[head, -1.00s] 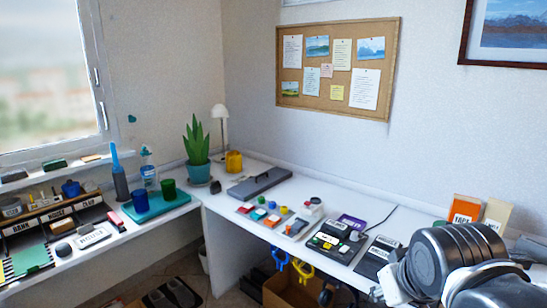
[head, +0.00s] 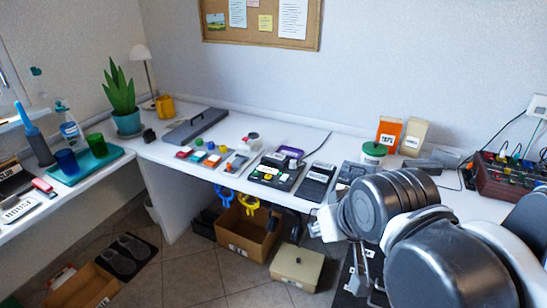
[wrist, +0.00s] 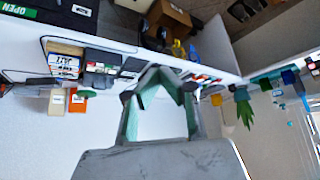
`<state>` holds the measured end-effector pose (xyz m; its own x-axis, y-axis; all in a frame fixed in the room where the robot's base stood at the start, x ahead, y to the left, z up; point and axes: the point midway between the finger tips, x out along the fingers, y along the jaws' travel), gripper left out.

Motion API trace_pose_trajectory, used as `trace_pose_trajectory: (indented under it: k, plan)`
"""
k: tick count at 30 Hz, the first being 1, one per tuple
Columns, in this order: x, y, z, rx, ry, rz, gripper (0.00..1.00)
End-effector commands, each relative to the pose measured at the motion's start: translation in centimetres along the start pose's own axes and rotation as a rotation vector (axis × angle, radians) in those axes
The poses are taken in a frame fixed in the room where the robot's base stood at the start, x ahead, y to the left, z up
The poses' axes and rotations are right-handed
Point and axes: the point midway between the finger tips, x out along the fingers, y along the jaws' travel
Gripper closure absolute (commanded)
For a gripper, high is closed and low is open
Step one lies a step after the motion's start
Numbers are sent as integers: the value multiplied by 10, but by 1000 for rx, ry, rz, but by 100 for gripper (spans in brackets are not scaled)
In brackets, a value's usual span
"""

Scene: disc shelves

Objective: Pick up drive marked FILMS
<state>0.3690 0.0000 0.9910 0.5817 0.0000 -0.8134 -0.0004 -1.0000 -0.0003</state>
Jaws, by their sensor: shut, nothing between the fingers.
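Several small coloured drives or blocks, red, blue and green, lie on the white desk (head: 232,133) in the head view, left of the black switch panel (head: 275,172). Their labels are too small to read, so I cannot tell which, if any, is marked FILMS. My gripper (wrist: 160,72) shows in the wrist view with its greenish fingers drawn together at the tips and nothing between them. It is apart from the desk objects. In the head view my dark arm covers part of the right side.
A green-lidded tub (head: 373,153), an orange box (head: 388,134) and a cream box (head: 413,138) stand at the back right. A dark red cable unit (head: 499,178) is farther right. A grey lidded case (head: 195,126) lies left. A cardboard box (head: 245,233) is on the floor.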

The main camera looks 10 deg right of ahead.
Motion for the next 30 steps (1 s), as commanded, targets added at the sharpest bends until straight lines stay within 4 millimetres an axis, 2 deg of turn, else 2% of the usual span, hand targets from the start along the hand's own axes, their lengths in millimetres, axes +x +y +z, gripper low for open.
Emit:
trace_pose_trajectory:
  k: [14, 28, 30]
  plan:
    - [0, 0, 0, 0, 0, 0, 100]
    - [0, 0, 0, 0, 0, 0, 39]
    - [0, 0, 0, 0, 0, 0, 36]
